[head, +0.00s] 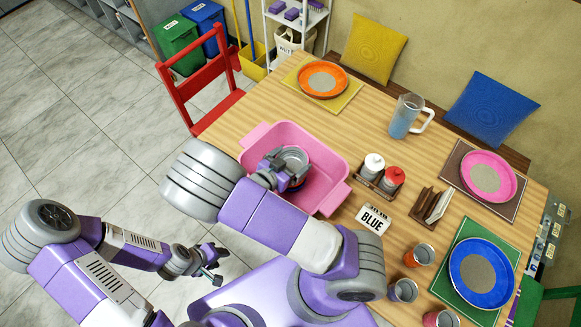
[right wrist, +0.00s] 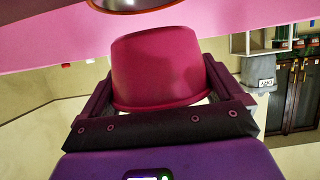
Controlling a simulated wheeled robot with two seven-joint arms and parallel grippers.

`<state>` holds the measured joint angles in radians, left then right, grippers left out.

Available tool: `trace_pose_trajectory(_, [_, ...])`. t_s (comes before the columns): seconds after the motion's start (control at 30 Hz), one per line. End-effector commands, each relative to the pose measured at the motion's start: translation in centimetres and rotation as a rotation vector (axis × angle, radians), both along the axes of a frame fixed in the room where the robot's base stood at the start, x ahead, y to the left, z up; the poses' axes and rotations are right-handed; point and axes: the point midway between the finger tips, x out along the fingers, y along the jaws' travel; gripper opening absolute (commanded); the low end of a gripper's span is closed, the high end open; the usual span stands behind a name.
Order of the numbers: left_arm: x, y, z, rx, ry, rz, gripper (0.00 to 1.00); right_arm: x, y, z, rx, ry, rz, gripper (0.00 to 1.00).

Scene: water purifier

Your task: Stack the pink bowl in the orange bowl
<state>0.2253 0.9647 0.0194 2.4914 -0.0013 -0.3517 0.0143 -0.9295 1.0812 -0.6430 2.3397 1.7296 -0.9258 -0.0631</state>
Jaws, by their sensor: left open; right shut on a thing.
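The pink bowl (right wrist: 160,65) is between the fingers of my right gripper (right wrist: 160,98) in the right wrist view, and the gripper is shut on it. In the head view my right gripper (head: 283,168) is over the pink tub (head: 255,141), its fingers partly hiding what lies there. A grey round bowl interior shows beside the fingers, with small bits of blue and orange below. In the right wrist view an orange rim (right wrist: 132,9), perhaps the orange bowl, shows at the top edge against pink. My left gripper (head: 212,264) is open and empty, off the table's left side.
Plates on mats and several cups (head: 403,290) occupy the table's far and right sides. A red chair (head: 190,88) stands at the left edge.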

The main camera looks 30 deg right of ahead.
Motion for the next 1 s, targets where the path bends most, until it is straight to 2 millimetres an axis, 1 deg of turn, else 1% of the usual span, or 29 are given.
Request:
trace_pose_trajectory(0.13, [0.0,0.0,-0.5,0.000,-0.001,0.000,0.43,0.0,0.0,-1.3,-0.002,0.001,0.002,0.63])
trace_pose_trajectory(0.3, [0.0,0.0,-1.3,0.000,-0.001,-0.001,0.43,0.0,0.0,-3.7,-0.003,0.002,0.001,0.63])
trace_pose_trajectory(0.37, [0.1,0.0,-1.4,0.000,-0.001,-0.001,0.43,0.0,0.0,-4.0,-0.001,0.000,0.000,0.63])
trace_pose_trajectory(0.57, [0.1,0.0,-1.2,0.000,-0.001,-0.001,0.43,0.0,0.0,-3.8,0.000,-0.001,0.001,0.63])
trace_pose_trajectory(0.97, [0.1,0.0,-1.9,0.000,-0.001,-0.001,0.43,0.0,0.0,-5.0,0.000,0.000,0.001,0.63])
trace_pose_trajectory(1.0, [0.1,0.0,-1.8,0.000,-0.001,-0.001,0.43,0.0,0.0,-5.0,0.000,0.000,0.001,0.99])
